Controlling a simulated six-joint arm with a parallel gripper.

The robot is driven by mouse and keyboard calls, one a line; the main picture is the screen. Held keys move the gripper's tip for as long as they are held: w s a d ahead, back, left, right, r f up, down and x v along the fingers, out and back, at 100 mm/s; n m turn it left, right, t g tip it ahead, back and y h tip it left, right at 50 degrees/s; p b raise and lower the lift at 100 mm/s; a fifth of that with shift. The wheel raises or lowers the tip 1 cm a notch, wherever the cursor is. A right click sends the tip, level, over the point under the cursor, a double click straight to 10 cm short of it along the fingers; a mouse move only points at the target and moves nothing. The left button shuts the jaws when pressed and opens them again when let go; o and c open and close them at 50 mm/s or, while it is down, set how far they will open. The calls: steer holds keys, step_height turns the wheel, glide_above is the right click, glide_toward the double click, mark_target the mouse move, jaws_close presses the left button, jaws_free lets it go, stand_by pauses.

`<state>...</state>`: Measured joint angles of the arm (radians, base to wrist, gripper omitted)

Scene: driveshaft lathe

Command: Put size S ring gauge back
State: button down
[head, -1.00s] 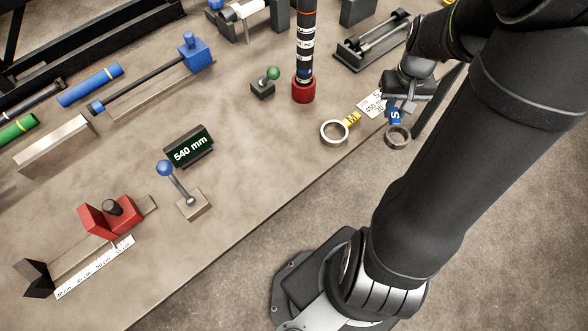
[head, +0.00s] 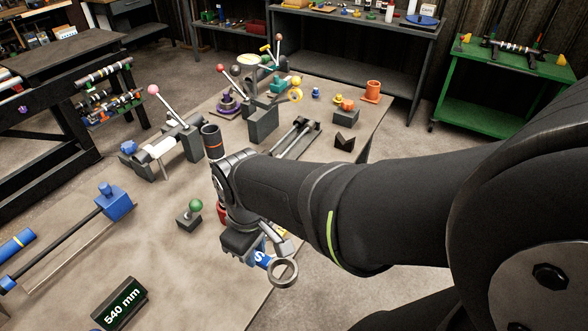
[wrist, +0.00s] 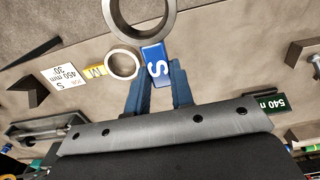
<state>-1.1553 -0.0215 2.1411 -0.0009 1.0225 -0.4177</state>
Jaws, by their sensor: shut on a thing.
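The size S ring gauge is a metal ring with a blue handle marked S (head: 260,257). My gripper (head: 255,247) is shut on that handle and holds the gauge near the table's front edge in the head view. In the wrist view the blue handle (wrist: 155,66) sits between the fingers, with its ring at the top edge, partly cut off. The M ring gauge, with a yellow handle (wrist: 95,72), lies on the table to the left of the held gauge. In the head view my gripper mostly hides it.
A printed card (wrist: 65,75) lies beyond the M handle. A rail stand (head: 297,138) is behind.

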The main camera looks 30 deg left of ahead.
glide_above(218, 294)
step_height(218, 294, down, 6)
steer(key=shift+f, duration=2.05)
steer(key=shift+f, duration=0.1)
steer(key=c, duration=1.3)
jaws_free()
steer(key=shift+o, duration=0.2)
step_height(218, 294, up, 12)
